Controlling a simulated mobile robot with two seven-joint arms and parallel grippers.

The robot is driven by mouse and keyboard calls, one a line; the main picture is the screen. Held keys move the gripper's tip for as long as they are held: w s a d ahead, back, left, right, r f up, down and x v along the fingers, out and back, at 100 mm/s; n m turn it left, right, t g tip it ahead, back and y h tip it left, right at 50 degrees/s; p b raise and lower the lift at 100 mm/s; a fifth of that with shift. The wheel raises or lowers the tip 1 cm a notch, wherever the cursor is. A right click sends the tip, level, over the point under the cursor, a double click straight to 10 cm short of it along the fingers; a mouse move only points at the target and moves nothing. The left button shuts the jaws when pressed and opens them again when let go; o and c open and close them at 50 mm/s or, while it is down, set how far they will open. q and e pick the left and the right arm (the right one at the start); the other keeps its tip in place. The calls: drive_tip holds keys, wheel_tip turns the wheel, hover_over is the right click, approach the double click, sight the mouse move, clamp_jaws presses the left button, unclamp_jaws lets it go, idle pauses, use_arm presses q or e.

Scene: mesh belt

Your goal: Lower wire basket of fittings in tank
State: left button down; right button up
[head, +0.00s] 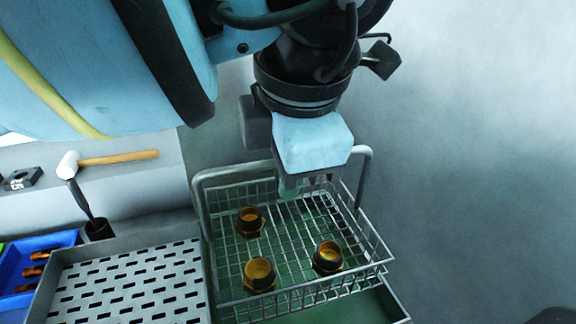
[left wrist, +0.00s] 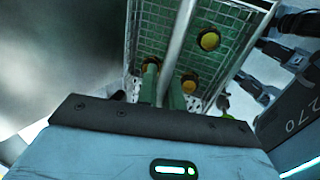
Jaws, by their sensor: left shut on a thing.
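The wire basket (head: 375,248) holds three amber-brown fittings: one at the back left (head: 250,222), one at the front left (head: 259,274) and one at the right (head: 327,258). My left gripper (head: 305,185) is over the basket's far side, shut on its grey handle (head: 204,208). In the left wrist view the handle bar (left wrist: 180,42) passes between the fingers (left wrist: 163,88), with the basket mesh (left wrist: 232,25) beyond. The tank (head: 355,308) shows green under the basket's front. I cannot tell how deep the basket sits. My right gripper is out of view.
A perforated metal tray (head: 125,288) lies left of the basket. Beyond it are a blue bin (head: 48,262) with copper-coloured parts, a mallet (head: 115,158) and a black cup (head: 98,229) holding a dark-handled tool. Bare grey floor lies to the right.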

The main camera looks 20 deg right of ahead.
use_arm(q)
drive_tip(key=shift+r, duration=0.15)
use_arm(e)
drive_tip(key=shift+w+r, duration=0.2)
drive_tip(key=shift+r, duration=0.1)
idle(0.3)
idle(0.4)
